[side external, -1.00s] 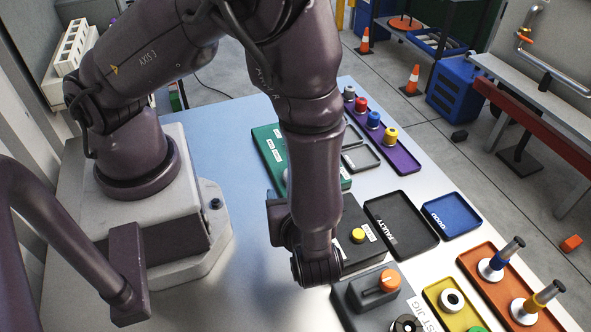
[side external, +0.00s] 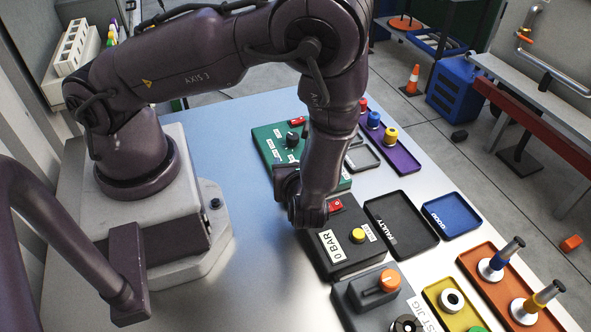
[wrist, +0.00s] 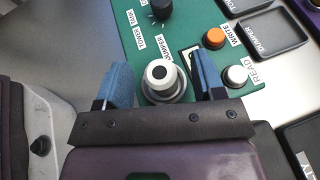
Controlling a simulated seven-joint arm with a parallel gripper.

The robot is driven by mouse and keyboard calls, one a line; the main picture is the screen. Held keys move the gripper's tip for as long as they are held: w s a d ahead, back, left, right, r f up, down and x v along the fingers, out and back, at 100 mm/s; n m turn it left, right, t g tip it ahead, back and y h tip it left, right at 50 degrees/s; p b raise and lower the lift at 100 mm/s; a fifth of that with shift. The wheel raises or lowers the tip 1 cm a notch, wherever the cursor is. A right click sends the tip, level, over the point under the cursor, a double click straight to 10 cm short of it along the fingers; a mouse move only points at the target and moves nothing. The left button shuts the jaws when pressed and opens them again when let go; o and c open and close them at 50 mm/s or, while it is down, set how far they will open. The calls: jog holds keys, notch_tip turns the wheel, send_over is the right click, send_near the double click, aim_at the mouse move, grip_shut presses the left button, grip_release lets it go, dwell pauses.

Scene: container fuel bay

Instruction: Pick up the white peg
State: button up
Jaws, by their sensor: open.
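The white peg (wrist: 158,73) has a round white top with a black centre. I cannot tell how low the fingers are. In the side external view the green panel (side external: 268,143) is partly covered by my arm, which hides the peg and the fingertips.
A black knob (wrist: 160,8), an orange button (wrist: 214,38) and a white "READ" button (wrist: 236,76) sit near the peg. A dark "0 BAR" box (side external: 352,262), a "FAULTY" tray (side external: 432,247) and a purple tray (side external: 404,166) with coloured pegs stand nearby.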

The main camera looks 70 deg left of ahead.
jog(key=shift+w+a+f, duration=0.1)
jog(key=shift+a+f, duration=0.1)
jog(key=shift+a, duration=0.25)
jog(key=shift+c, duration=0.3)
jog(key=c, duration=1)
jog(key=shift+r, duration=0.15)
